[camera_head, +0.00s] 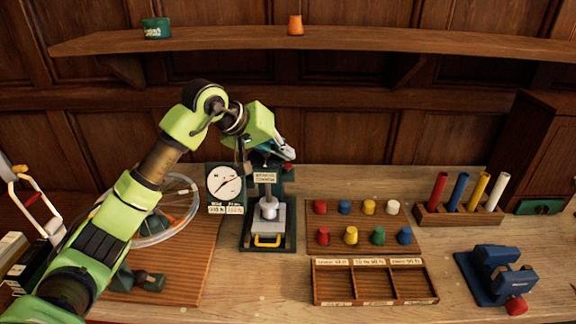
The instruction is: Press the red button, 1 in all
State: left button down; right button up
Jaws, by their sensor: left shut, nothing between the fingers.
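My left gripper (287,152) is over the back of the bench, shut and empty, with its fingers partly hidden by its own wrist. Just below its tip, at the top right of the green press stand (247,236), is a small red spot that looks like the red button (288,168). I cannot tell whether the fingertips touch it. The stand has a label, a grey block and a yellow handle. A white dial gauge (224,182) is beside it on the left. My right gripper is not in view.
Several coloured knobs (345,207) are on a wooden board right of the stand. In front is a divided wooden tray (375,303). Farther right are a rack of coloured cylinders (461,193) and a blue vise-like device (489,270). A spoked wheel (190,221) stands behind my left arm.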

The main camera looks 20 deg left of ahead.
aim_at(285, 166)
pick_arm(q)
jog(key=shift+f, duration=0.1)
dwell(0.7)
jog(key=shift+f+b, duration=0.35)
jog(key=shift+b, duration=0.15)
jog(key=shift+f+b, duration=0.45)
jog(key=shift+b, duration=0.05)
dwell(0.6)
jog(key=shift+r, duration=0.1)
jog(key=shift+r+p, duration=0.45)
jog(key=shift+r, duration=0.35)
jog(key=shift+r+p, duration=1.55)
jog(key=shift+r, duration=1)
jog(key=shift+f, duration=0.1)
